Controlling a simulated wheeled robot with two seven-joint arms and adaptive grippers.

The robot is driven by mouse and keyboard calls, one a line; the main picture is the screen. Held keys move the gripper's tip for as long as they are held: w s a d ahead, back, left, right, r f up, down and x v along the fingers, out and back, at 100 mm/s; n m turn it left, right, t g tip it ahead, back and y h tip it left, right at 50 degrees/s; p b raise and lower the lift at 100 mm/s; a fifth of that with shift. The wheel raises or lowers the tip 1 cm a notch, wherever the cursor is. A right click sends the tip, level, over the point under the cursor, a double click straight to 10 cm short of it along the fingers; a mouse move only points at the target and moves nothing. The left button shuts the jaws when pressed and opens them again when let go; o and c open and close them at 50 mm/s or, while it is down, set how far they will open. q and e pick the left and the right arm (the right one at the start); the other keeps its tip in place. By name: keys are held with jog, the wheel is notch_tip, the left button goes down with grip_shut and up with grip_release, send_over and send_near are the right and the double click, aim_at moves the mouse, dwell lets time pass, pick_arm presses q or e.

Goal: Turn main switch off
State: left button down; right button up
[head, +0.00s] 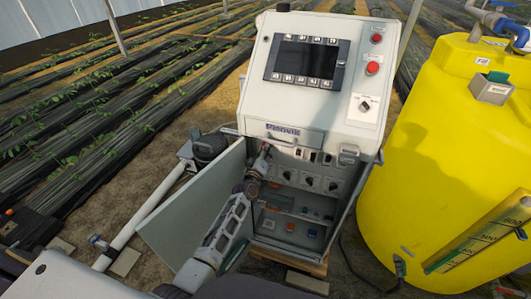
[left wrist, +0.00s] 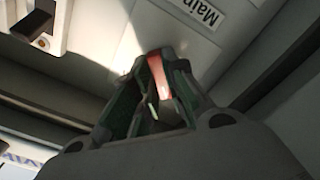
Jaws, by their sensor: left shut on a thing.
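The main switch shows in the left wrist view as a red handle (left wrist: 158,78), beside a white label (left wrist: 200,10) whose visible part reads "Main". My left gripper (left wrist: 161,62) is shut on the red handle, one finger on each side of it. In the head view my left arm reaches into the open cabinet (head: 321,238), and the left gripper (head: 264,160) is at the upper left of its inner panel. The switch is hidden there behind the gripper. How far the handle is turned I cannot tell. My right gripper is not in view.
The cabinet door (head: 192,212) stands open to the left, close beside my left arm. A control panel with a screen (head: 307,60) and red buttons tops the cabinet. More switches (head: 309,181) sit right of the gripper. A yellow tank (head: 440,150) stands at the right.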

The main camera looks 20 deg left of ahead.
pick_arm(q)
jog(key=c, duration=1.5)
grip_release()
jog(key=shift+o, duration=0.2)
jog(key=shift+s, duration=0.15)
jog(key=s, duration=1.1)
jog(key=shift+s+a, duration=0.2)
jog(key=shift+s, duration=0.2)
